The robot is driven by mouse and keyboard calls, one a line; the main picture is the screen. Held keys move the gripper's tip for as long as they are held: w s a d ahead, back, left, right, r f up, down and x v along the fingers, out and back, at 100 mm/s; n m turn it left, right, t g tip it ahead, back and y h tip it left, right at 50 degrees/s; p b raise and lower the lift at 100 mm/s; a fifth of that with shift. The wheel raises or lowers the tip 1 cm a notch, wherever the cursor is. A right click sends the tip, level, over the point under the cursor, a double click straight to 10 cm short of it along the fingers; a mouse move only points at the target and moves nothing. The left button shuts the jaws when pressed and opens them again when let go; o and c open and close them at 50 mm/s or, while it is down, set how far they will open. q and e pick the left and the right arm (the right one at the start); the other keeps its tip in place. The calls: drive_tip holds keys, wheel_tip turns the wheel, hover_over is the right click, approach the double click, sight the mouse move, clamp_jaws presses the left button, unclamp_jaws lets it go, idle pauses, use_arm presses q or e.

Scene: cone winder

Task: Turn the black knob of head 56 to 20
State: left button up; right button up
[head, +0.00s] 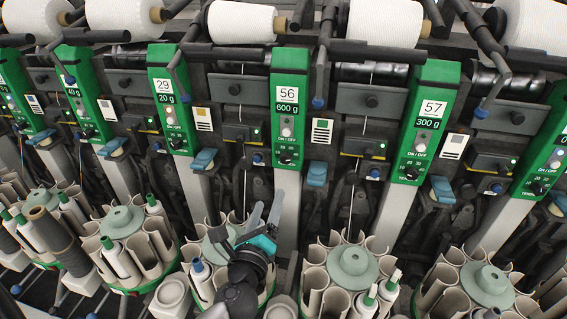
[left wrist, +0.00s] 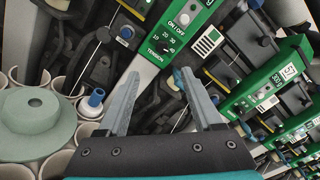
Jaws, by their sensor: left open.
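Head 56 is a green panel (head: 286,60) in the middle of the head view, with a "56" label, a "600 g" plate and a white ON/OFF button. Its black knob (head: 286,158) sits at the panel's lower end, beside small scale numbers; its setting is too small to read. My left gripper (head: 267,210) is open and empty, below the knob and apart from it. In the left wrist view its two grey fingers (left wrist: 158,78) are spread, with a green panel (left wrist: 187,25) and its TENSION scale beyond the fingertips. My right gripper is not in view.
Head 29 (head: 168,90) and head 57 (head: 430,110) stand either side with similar knobs. Blue levers (head: 317,174) jut out between heads. Round carousels of grey tubes (head: 352,266) line the bottom, close around my left arm. White yarn cones (head: 240,22) lie along the top.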

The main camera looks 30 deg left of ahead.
sight(285, 160)
use_arm(q)
drive_tip(key=x, duration=1.5)
drive_tip(key=shift+w+d, duration=0.1)
drive_tip(key=shift+w, duration=0.1)
clamp_jaws()
idle(0.3)
